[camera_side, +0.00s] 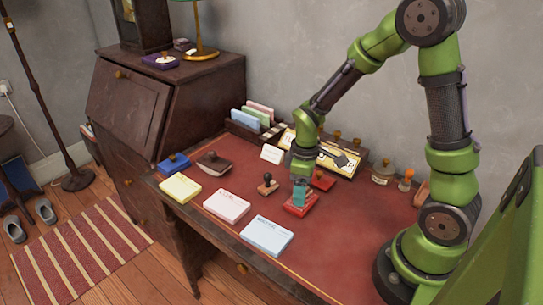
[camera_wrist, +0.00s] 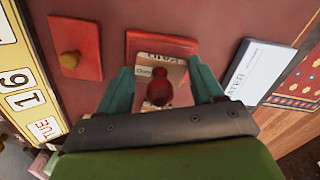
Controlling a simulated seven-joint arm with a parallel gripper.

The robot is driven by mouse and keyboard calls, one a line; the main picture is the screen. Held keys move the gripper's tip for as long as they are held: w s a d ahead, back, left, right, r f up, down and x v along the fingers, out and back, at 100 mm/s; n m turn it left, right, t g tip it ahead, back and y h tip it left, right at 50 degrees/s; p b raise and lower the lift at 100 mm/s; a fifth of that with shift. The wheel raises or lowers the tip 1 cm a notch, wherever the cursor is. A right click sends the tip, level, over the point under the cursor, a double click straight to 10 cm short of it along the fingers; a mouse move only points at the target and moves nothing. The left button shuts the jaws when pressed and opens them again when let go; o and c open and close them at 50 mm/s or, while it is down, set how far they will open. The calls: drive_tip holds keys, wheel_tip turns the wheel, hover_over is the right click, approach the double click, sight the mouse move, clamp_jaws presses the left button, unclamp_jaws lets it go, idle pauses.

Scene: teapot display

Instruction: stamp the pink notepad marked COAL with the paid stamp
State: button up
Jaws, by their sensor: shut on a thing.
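The pink notepad (camera_side: 227,206) lies flat on the desk between a yellow and a pale blue notepad. Its red heading is too small to read surely. My gripper (camera_side: 299,193) is right of it, low over an open red ink pad (camera_side: 301,206). In the wrist view my gripper (camera_wrist: 164,92) is shut on a stamp (camera_wrist: 159,88) with a dark red knob and a pale, lettered base. The stamp is over or on the red ink pad (camera_wrist: 150,38); contact cannot be told. The fingers hide the stamp in the side view. The pink notepad is outside the wrist view.
A dark stamp (camera_side: 267,184) stands left of my gripper. A red lid (camera_side: 323,180) with a knob lies behind the pad. The blue notepad (camera_side: 267,236) lies in front, the yellow notepad (camera_side: 180,188) at left. A calendar tray (camera_side: 330,155) and a white card (camera_side: 272,154) stand behind.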

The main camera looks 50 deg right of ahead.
drive_tip(key=shift+f, duration=0.4)
idle(1.0)
drive_tip(key=shift+r, duration=0.1)
drive_tip(key=shift+r, duration=3.45)
